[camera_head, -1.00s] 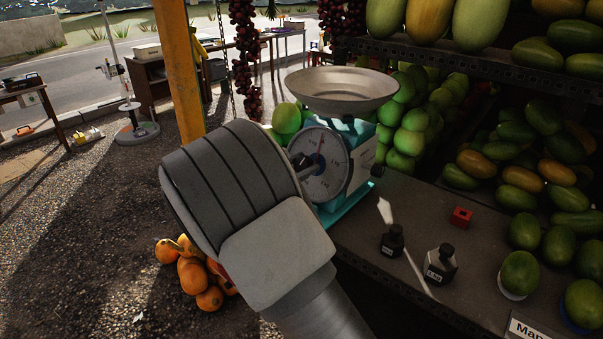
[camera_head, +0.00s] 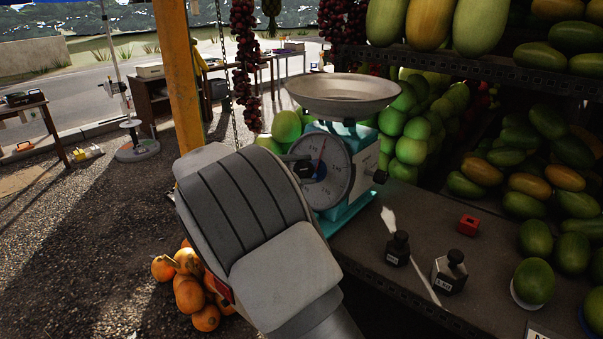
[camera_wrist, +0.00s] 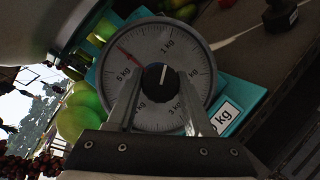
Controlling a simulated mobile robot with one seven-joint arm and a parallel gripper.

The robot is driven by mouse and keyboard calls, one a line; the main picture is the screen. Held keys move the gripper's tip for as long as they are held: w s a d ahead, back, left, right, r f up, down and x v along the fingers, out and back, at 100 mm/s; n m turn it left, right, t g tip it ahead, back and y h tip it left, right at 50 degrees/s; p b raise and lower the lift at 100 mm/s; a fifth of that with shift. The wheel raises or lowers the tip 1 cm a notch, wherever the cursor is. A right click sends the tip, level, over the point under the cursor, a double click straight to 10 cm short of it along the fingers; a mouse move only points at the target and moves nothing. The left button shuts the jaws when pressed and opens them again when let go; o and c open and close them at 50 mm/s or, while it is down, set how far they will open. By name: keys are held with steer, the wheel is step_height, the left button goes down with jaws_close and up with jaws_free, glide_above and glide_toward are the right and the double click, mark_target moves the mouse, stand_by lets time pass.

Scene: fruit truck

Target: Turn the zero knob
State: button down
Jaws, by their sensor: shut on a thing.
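The zero knob (camera_wrist: 157,78) is black with a white mark and sits in front of the middle of the scale's round dial in the wrist view. It shows as a dark block before the dial in the head view (camera_head: 302,168). My gripper (camera_wrist: 160,86) is shut on the knob, one finger at each side. The weighing scale (camera_head: 369,160) is turquoise, with a steel pan (camera_head: 343,92) on top. The red needle (camera_wrist: 130,56) points to the upper left in the wrist view. My forearm hides the scale's lower left in the head view.
Black weights (camera_head: 398,248) and (camera_head: 450,272) and a red block (camera_head: 468,225) stand on the counter (camera_head: 405,211) right of the scale. Green fruit lies behind it. A yellow post (camera_head: 178,75) and orange fruit (camera_head: 188,293) are to the left.

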steer(key=shift+f+m, duration=0.1)
steer(key=shift+m, duration=0.2)
steer(key=shift+c, duration=1.5)
jaws_free()
steer(key=v, duration=1.7)
steer(key=shift+a+r, duration=0.2)
steer(key=shift+r, duration=0.05)
